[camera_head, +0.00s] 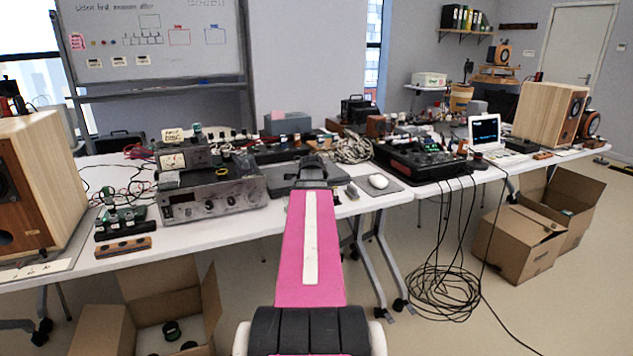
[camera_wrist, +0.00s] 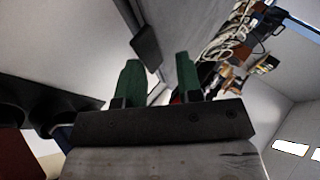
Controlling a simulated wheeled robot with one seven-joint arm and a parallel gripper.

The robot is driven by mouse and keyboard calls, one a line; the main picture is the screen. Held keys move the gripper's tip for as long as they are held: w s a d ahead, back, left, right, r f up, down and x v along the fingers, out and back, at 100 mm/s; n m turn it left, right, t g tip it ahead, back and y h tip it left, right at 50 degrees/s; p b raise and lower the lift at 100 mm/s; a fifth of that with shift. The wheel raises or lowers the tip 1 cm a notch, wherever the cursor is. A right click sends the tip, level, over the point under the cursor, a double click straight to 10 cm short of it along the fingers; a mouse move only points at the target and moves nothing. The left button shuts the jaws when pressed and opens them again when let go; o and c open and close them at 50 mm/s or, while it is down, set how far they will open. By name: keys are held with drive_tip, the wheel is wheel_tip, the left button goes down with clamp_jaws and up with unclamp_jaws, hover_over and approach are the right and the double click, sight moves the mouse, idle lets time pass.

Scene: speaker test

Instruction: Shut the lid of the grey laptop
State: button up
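A dark grey flat slab (camera_head: 276,178), likely the grey laptop, lies on the white table at the centre of the head view. My pink arm and gripper (camera_head: 314,163) cover its middle and right. No raised lid shows above it; it looks flat, but I cannot be sure the lid is fully down. In the wrist view, a dark flat panel (camera_wrist: 146,46) shows beyond my gripper (camera_wrist: 158,82); it may be the same laptop. The two green fingers are apart with nothing visible between them. I cannot tell whether my gripper touches the laptop.
A metal instrument (camera_head: 212,193) stands left of the slab. A white mouse (camera_head: 378,181) lies to the right on a dark mat. Farther right are a black mixer (camera_head: 420,158) and a white laptop (camera_head: 485,131) with its screen up. Cables and equipment crowd the table's back.

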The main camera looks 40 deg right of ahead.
drive_tip(key=v, duration=1)
drive_tip(key=shift+s+a+r, duration=0.15)
drive_tip(key=shift+a+r, duration=0.1)
